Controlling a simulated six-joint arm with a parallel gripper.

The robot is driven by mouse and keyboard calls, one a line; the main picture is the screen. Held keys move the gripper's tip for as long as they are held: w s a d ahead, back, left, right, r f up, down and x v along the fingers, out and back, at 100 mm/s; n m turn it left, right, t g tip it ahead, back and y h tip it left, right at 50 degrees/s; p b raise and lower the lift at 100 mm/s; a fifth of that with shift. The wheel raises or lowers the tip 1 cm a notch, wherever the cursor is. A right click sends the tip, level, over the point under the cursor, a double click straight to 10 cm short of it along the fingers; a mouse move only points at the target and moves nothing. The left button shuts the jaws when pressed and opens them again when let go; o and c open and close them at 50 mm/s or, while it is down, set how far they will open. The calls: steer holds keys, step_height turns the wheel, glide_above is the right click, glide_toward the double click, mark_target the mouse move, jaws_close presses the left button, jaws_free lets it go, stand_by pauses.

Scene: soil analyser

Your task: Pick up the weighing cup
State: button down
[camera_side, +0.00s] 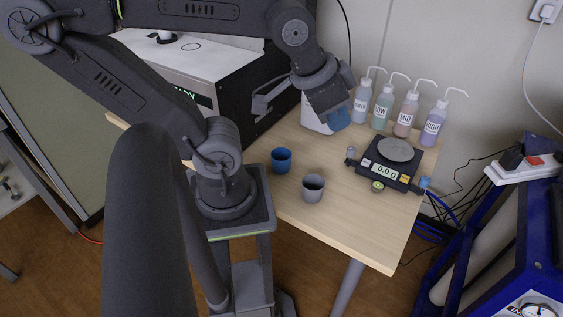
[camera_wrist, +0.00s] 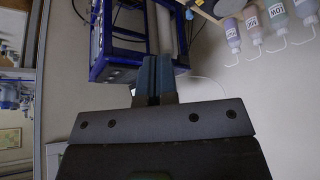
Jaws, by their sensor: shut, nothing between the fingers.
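Two small cups stand upright on the wooden table (camera_side: 365,225), near its left front edge: a blue cup (camera_side: 281,161) and a grey cup (camera_side: 313,189) with a dark inside. I cannot tell which one is the weighing cup. My gripper (camera_side: 338,121) is towards the back of the table, beyond both cups and apart from them. Its blue fingers are together and empty in the wrist view (camera_wrist: 154,78). Neither cup shows in the wrist view.
A black balance (camera_side: 387,172) reading 0.0 g, with a round grey pan (camera_side: 396,150), stands right of the cups. Several labelled wash bottles (camera_side: 407,115) line the wall. A large black-sided analyser (camera_side: 262,95) stands at the back left. The table's front right is clear.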

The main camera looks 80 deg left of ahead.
steer(key=c, duration=1.8)
jaws_free()
steer(key=o, duration=1.7)
steer(key=m+g+y, duration=0.4)
steer(key=m+g, duration=0.3)
steer(key=m, duration=0.6)
glide_above(280, 157)
steer(key=w+d, duration=0.2)
steer(key=d, duration=0.5)
step_height(280, 157, down, 22)
steer(key=shift+s+x, duration=0.2)
steer(key=shift+x, duration=3.2)
steer(key=shift+s+x, duration=0.2)
steer(key=shift+x, duration=3.2)
